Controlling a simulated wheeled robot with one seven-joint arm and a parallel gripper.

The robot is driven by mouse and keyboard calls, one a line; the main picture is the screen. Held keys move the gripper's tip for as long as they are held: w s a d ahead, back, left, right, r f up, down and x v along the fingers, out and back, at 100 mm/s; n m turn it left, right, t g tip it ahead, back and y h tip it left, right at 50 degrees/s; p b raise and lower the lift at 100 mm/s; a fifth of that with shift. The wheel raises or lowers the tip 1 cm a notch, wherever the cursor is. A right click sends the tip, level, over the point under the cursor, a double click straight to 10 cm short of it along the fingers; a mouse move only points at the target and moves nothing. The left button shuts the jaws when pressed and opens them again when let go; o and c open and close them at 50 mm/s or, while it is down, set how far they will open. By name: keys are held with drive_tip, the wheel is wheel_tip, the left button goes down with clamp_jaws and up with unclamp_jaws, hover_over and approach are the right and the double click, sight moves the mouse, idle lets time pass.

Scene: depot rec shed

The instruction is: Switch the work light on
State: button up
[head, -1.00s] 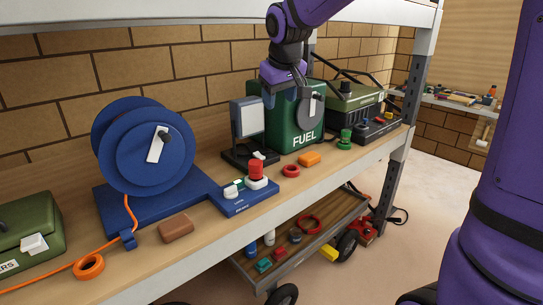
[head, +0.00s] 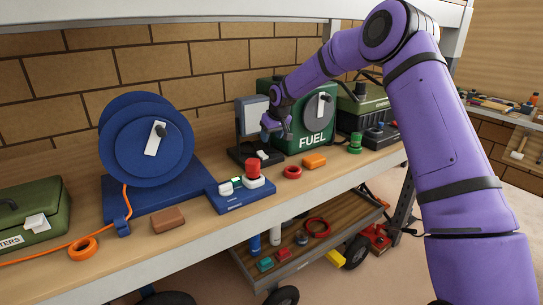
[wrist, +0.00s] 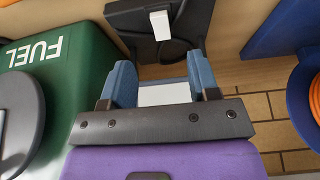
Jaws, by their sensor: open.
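The work light is a grey rectangular panel (head: 249,116) on a black base (head: 244,158) on the bench, left of the green fuel can. A small white switch (head: 263,154) sits on its base. In the wrist view the switch (wrist: 160,25) is at the top centre, beyond my fingertips. My gripper (head: 268,136) is open and empty, pointing down in front of the panel and above the switch. In the wrist view my blue fingers (wrist: 160,82) are apart, with the pale panel showing between them. I cannot tell whether a finger touches the light.
The green fuel can (head: 312,140) stands close on the right of my gripper. A blue power block (head: 238,203) with a red plug (head: 253,168) lies in front, and a blue cable reel (head: 147,150) stands left.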

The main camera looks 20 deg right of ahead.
sight(266, 157)
drive_tip(key=x, duration=1.1)
drive_tip(key=shift+w+d+f, duration=0.1)
drive_tip(key=shift+w, duration=0.05)
